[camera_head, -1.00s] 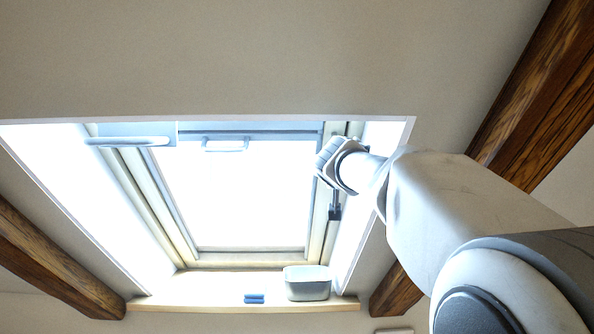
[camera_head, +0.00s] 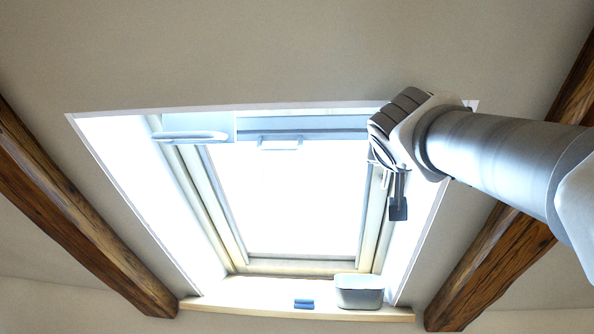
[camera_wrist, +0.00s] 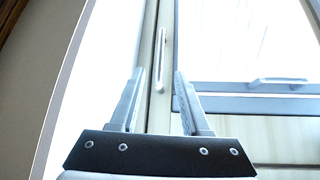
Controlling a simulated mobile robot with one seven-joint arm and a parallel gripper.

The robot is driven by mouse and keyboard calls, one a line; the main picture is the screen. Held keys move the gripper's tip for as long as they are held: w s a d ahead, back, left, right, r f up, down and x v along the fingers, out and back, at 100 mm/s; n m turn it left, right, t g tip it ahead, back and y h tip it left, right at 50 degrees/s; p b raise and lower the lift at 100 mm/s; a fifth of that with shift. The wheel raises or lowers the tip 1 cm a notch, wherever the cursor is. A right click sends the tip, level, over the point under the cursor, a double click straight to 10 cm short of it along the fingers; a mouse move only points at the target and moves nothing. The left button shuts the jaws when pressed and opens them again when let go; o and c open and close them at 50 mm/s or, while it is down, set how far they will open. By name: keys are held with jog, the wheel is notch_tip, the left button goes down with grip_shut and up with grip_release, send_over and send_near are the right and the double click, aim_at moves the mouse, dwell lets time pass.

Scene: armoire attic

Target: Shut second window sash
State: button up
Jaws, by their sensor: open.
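A bright roof window fills the middle of the head view. A sash (camera_head: 318,123) with a pale handle (camera_head: 280,143) spans the top of its opening. A second panel (camera_head: 200,122) with a longer handle (camera_head: 190,136) is at the upper left; I cannot tell which sash is the second. My gripper (camera_head: 397,200) is at the window's right side, with no visible hold on anything. In the wrist view its jaws (camera_wrist: 158,75) are apart and empty. A thin upright handle (camera_wrist: 160,55) shows beyond them, and the sash rail (camera_wrist: 245,103) with a handle (camera_wrist: 278,81) lies to the right.
A grey tub (camera_head: 359,292) and a small blue item (camera_head: 304,303) stand on the sill (camera_head: 240,306). Wooden beams flank the window at left (camera_head: 75,215) and right (camera_head: 500,250). The middle of the opening looks clear.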

jog(key=v, duration=0.3)
jog(key=shift+s, duration=0.3)
jog(key=shift+f, duration=0.1)
jog(key=s+a+f+n+g+y, duration=0.1)
jog(key=s+f, duration=0.6)
jog(key=f, duration=0.7)
jog(key=s+a+f+n+g+y+b, duration=0.1)
jog(key=s+f+g, duration=0.4)
jog(key=f, duration=0.9)
jog(key=s+a+f+n+g+y+b, duration=0.1)
jog(key=s+a+f+n+g+y, duration=0.2)
jog(key=s+f, duration=0.6)
notch_tip(320, 180, down, 5)
jog(key=shift+a+f+g, duration=0.15)
jog(key=shift+a+g, duration=0.4)
jog(key=shift+g, duration=0.05)
